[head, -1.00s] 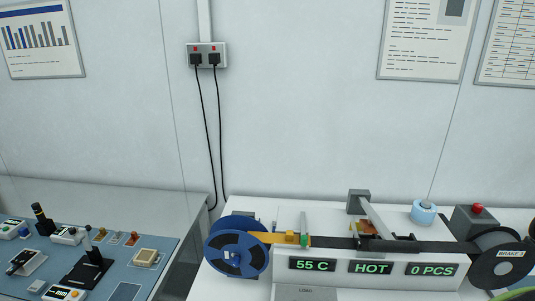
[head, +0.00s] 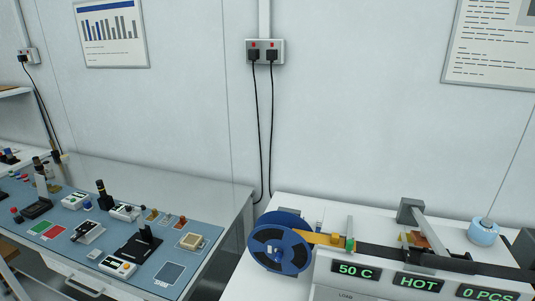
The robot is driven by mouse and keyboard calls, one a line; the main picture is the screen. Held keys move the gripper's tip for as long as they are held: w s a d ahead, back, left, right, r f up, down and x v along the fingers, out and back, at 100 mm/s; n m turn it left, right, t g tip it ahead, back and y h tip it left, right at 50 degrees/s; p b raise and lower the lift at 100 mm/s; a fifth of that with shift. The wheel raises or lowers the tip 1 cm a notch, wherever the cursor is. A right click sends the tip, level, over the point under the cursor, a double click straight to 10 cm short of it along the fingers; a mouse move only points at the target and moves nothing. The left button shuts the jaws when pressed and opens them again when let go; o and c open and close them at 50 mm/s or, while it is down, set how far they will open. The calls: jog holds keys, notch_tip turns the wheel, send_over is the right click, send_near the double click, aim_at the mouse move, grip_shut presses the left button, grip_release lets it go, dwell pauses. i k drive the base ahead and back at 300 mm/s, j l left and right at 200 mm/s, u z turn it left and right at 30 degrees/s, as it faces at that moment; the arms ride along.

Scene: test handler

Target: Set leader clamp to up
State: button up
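A white taping machine with a lit display reading 50 C (head: 357,270) stands at the lower right. A blue reel (head: 267,262) is at its left end, with a yellow leader strip (head: 308,236) running right from it. A small orange-yellow block (head: 336,239) sits on the strip, beside a thin upright pale post (head: 349,228) with a green part at its foot. Further right, a grey angled arm (head: 430,224) rises over the dark tape track. No part is readably labelled as the leader clamp, so I cannot tell its setting. My gripper is not in view.
A blue-matted bench (head: 140,285) with several small devices stands at the left, with a gap between it and the machine. A light blue tape roll (head: 483,231) sits on the machine's right side. A wall socket (head: 265,50) with two hanging cables is behind.

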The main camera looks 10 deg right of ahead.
aim_at(349, 243)
jog(key=j+u, duration=0.35)
jog(key=k+j+u, duration=0.1)
jog(key=j+u, duration=0.25)
jog(key=l, duration=0.1)
